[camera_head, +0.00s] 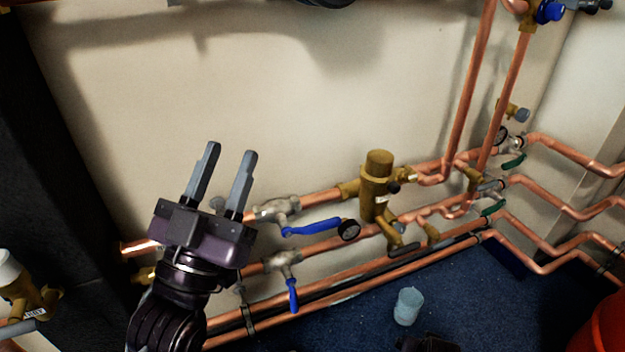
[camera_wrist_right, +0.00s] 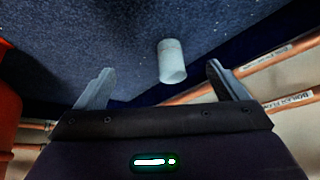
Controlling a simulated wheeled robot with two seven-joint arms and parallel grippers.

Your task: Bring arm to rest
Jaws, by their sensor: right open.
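My left gripper (camera_head: 225,178) is raised in front of the wall in the head view. Its two grey fingers stand apart, with nothing between them, so it is open and empty. My right gripper (camera_wrist_right: 160,82) shows in the right wrist view with its fingers spread wide and nothing held. In the head view only a dark part, probably of my right arm, shows at the bottom edge. A pale cup-like container (camera_head: 408,306) is on the blue floor, and it also shows in the right wrist view (camera_wrist_right: 172,62), beyond and apart from the fingers.
Copper pipes (camera_head: 340,275) run along the wall with a brass fitting (camera_head: 377,185) and blue-handled valves (camera_head: 312,228). A red object (camera_head: 608,325) stands at the lower right. The blue floor (camera_head: 470,300) is mostly clear. A dark column fills the left side.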

